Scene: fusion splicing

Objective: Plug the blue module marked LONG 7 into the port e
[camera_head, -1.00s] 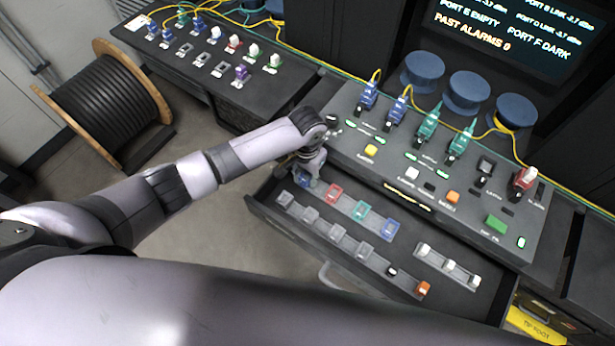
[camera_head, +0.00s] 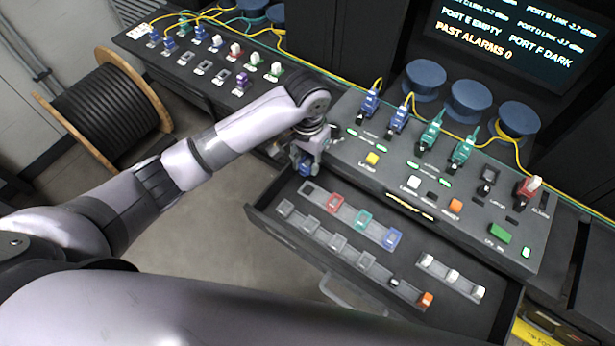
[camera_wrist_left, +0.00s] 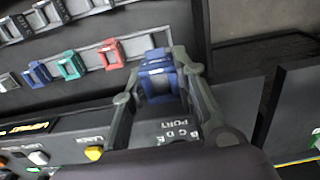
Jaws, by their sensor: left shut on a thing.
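My left gripper (camera_head: 304,163) is shut on a blue module (camera_head: 304,170), above the far left corner of the open drawer. In the left wrist view the blue module (camera_wrist_left: 158,78) sits between the two fingers of the gripper (camera_wrist_left: 162,75). Its marking is not legible. The console (camera_head: 400,165) with the ports lies just right of the gripper. The screen (camera_head: 510,35) reads PORT E EMPTY. Which opening is port e is not legible. My right gripper is not in view.
Blue and green plugs with yellow cables stand on the console. A second panel (camera_head: 175,75) is at the back left. A cable reel (camera_head: 110,110) stands on the floor.

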